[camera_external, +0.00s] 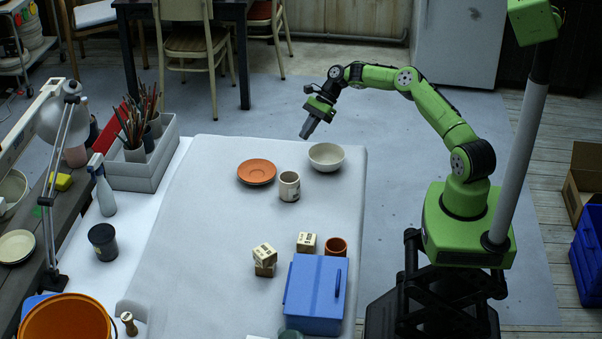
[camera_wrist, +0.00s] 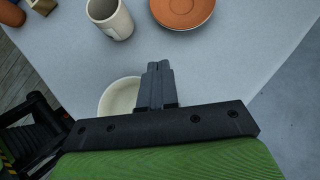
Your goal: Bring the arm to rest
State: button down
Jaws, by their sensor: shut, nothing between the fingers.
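My gripper (camera_external: 308,130) is at the end of my green arm, above the far end of the white-covered table (camera_external: 215,215). Its fingers are together and empty. In the wrist view the shut fingers (camera_wrist: 159,68) point over the table and cover part of the white bowl (camera_wrist: 118,97). In the external view the bowl (camera_external: 326,157) stands just right of and below the gripper, and the gripper appears apart from it.
An orange saucer (camera_external: 256,172) and a cream mug (camera_external: 289,186) stand near the bowl. Small blocks (camera_external: 264,258), a terracotta cup (camera_external: 337,246) and a blue box (camera_external: 314,296) are at the near end. The table's middle is mostly clear.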

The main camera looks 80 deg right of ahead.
jog(key=a+r+n+g+h, duration=0.2)
jog(key=a+r+n+g, duration=0.1)
jog(key=a+r+n, duration=0.75)
jog(key=s+a+r+n+h+p, duration=0.1)
jog(key=s+a+r+n+h, duration=0.35)
jog(key=s+a+r, duration=0.55)
jog(key=s+a+n+t, duration=0.1)
jog(key=s+a+n, duration=0.1)
jog(key=s, duration=0.5)
jog(key=s+a+r+n+t+p, duration=0.1)
jog(key=s+a+n, duration=0.1)
jog(key=s+n, duration=0.3)
jog(key=s+a+n, duration=0.2)
jog(key=s+n, duration=0.2)
jog(key=s, duration=0.7)
jog(key=shift+a+r+t+p, duration=0.2)
jog(key=shift+r+t+p, duration=0.15)
jog(key=shift+t, duration=0.05)
